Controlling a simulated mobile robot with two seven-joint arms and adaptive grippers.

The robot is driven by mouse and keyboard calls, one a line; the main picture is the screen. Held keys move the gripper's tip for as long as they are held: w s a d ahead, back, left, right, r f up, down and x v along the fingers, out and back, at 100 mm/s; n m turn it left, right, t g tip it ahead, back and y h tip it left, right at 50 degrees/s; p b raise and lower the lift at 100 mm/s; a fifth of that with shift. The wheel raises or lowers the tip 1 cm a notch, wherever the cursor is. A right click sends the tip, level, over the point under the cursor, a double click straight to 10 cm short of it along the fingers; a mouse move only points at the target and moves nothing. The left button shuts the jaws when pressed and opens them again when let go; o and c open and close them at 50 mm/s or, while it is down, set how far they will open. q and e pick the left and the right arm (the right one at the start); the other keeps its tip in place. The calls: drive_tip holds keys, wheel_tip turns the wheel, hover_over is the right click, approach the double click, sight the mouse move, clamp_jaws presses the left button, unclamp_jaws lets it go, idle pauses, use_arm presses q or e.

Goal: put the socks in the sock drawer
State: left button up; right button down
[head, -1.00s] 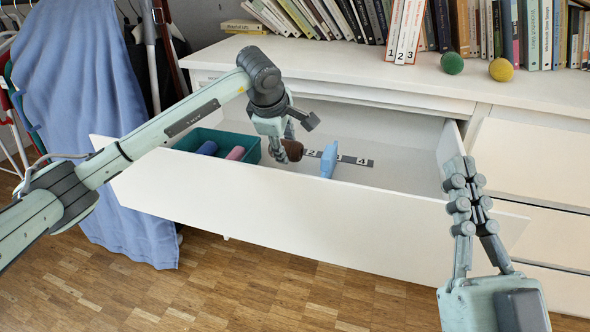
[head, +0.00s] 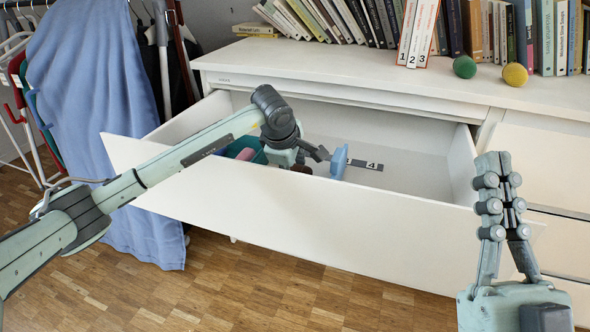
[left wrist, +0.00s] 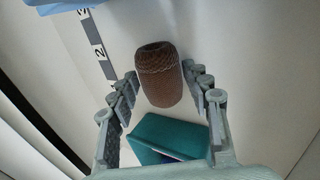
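A brown sock roll (left wrist: 160,80) stands on the drawer floor, between and just past my left fingertips in the left wrist view. My left gripper (head: 311,156) is open, low inside the open drawer (head: 300,215); the drawer front and gripper mostly hide the brown roll (head: 301,169) in the head view. A teal box (left wrist: 165,128) sits in the drawer close by; a pink roll (head: 245,154) shows in it. A light blue object (head: 339,163) stands upright right of the left gripper. My right gripper (head: 500,165) looks shut and empty in front of the drawer's right end.
A numbered strip (head: 367,165) lies on the drawer floor. The drawer's right part is clear. A blue cloth (head: 90,110) hangs at the left.

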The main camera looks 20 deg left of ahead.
use_arm(q)
drive_tip(key=shift+o, duration=0.5)
use_arm(e)
drive_tip(key=shift+h, duration=0.3)
use_arm(q)
drive_tip(key=shift+r, duration=0.15)
drive_tip(key=p+v, duration=0.1)
drive_tip(key=v, duration=1.1)
drive_tip(key=shift+p, duration=0.3)
use_arm(e)
drive_tip(key=w+f+g, duration=0.1)
drive_tip(key=a+f+g, duration=0.1)
drive_tip(key=f, duration=0.1)
drive_tip(key=shift+w+a+g, duration=0.15)
drive_tip(key=shift+w+g, duration=0.15)
drive_tip(key=shift+w, duration=0.1)
